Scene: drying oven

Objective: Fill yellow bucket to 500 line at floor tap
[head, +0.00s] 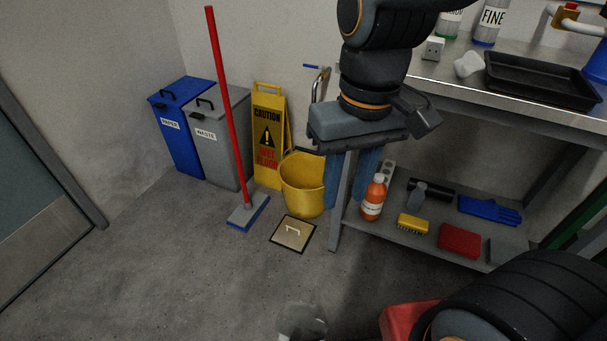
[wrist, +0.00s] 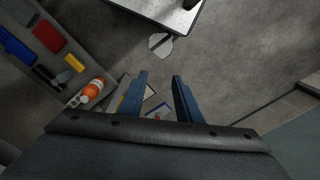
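The yellow bucket (head: 303,183) stands upright on the floor against the back wall. Its inside is partly visible, but I cannot make out a 500 line or any water level. The floor tap (head: 320,86), a metal pipe with a blue lever (head: 311,66), rises behind the bucket, partly hidden by my arm. My gripper (head: 351,202) points down in front of the bench, right of the bucket and apart from it. Its two blue fingers are spread with nothing between them, as the wrist view (wrist: 160,77) also shows.
A red-handled mop (head: 226,110), a yellow caution sign (head: 268,135) and blue and grey bins stand left of the bucket. A floor hatch (head: 281,238) lies in front. The bench's lower shelf (head: 420,238) holds an orange bottle (head: 373,200), brushes and gloves. Front-left floor is clear.

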